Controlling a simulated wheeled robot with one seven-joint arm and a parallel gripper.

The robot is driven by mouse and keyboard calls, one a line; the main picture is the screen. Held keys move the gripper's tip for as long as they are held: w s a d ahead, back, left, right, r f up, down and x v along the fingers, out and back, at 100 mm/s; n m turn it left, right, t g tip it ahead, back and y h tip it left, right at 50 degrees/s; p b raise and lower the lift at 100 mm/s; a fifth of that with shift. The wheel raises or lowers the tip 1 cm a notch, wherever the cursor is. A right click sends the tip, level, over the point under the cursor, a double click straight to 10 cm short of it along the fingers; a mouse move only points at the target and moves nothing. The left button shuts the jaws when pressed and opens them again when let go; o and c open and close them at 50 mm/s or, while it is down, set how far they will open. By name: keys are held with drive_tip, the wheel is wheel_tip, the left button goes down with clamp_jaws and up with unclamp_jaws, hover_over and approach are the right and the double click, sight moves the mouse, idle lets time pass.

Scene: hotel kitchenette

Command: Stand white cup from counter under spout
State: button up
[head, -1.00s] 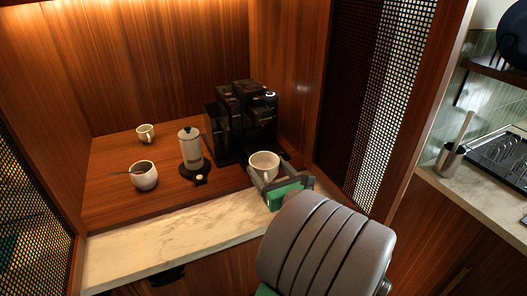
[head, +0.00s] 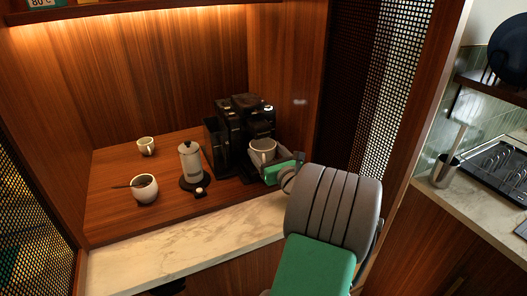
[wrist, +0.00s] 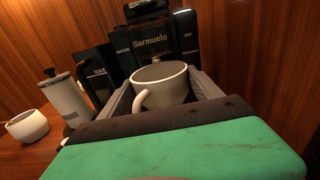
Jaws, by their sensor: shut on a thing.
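The white cup (head: 262,151) is upright in my gripper (head: 265,162), at the front right of the black coffee machine (head: 236,128). In the wrist view the cup (wrist: 160,84) sits between the two grey fingers of my gripper (wrist: 163,90), its handle toward my palm. My gripper is shut on it. The machine (wrist: 155,38) rises right behind the cup in the wrist view. The spout is not clearly seen. The cup's base is hidden, so I cannot tell whether it touches anything.
A round white pot with a spoon (head: 144,188) and a second white cup (head: 147,146) stand further left. Wooden walls enclose the back and right.

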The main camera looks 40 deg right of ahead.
drive_tip(key=shift+x, duration=1.15)
drive_tip(key=shift+w+f, duration=0.1)
drive_tip(key=shift+f, duration=0.8)
drive_tip(key=shift+c, duration=0.2)
drive_tip(key=o, duration=1.6)
drive_tip(key=shift+c, duration=0.2)
drive_tip(key=b+v, duration=0.1)
drive_tip(key=v, duration=1.1)
drive_tip(key=shift+r, duration=0.15)
